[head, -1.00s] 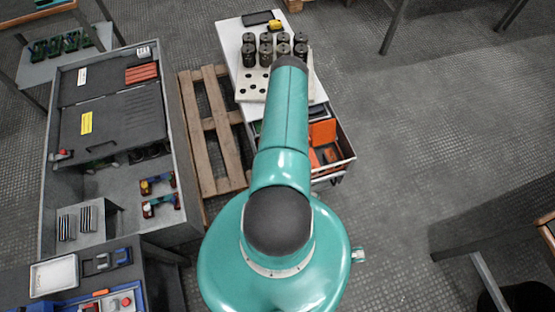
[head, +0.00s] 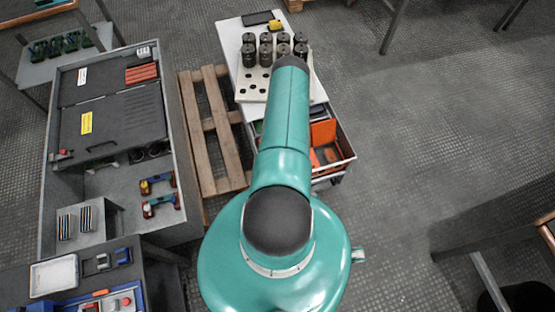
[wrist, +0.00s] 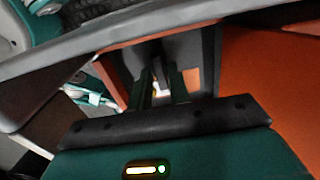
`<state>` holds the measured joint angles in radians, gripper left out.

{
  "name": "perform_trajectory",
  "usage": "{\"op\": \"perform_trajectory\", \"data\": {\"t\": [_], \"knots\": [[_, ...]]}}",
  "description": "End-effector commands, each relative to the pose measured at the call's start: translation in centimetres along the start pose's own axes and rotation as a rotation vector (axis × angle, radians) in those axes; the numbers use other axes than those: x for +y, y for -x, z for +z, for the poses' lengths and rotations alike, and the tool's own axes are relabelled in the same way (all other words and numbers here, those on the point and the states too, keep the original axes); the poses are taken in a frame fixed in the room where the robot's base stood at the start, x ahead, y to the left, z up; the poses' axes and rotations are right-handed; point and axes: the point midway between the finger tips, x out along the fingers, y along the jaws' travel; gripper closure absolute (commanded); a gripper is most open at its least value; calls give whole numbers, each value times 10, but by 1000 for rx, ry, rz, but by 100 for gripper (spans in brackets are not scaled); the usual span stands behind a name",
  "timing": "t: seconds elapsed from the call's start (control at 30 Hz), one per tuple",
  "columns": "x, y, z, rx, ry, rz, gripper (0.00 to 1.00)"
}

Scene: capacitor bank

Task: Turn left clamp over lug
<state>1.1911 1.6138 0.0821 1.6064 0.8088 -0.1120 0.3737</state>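My gripper (wrist: 163,84) shows in the wrist view, with two dark fingers reaching forward from a black plate. A gap shows between the fingers, and nothing is clearly held in it. They point toward a dark recess between orange surfaces, with a small pale patch near the tips. In the head view my arm covers the gripper. No clamp or lug can be made out for sure in the wrist view.
An open drawer with orange parts (head: 323,133) is right of my arm, under a white bench (head: 229,45) carrying several black cylinders (head: 265,55). A wooden pallet (head: 207,125) lies between bench and grey cabinet (head: 185,150). Floor at the right is mostly clear.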

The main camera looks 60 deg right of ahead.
Motion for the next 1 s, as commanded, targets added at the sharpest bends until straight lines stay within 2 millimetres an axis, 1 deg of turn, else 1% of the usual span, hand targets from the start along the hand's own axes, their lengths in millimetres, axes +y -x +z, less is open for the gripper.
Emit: {"op": "perform_trajectory", "data": {"t": [0.3, 0.37, 0.47, 0.57, 1.0], "knots": [[0, 1, 0, 1, 2, -1, 79], [0, 4, 0, 1, 2, -1, 79], [-1, 13, -1, 1, 1, -2, 79], [-2, 29, -1, 2, 1, -3, 79], [-1, 112, -1, 2, 3, -3, 79]]}}
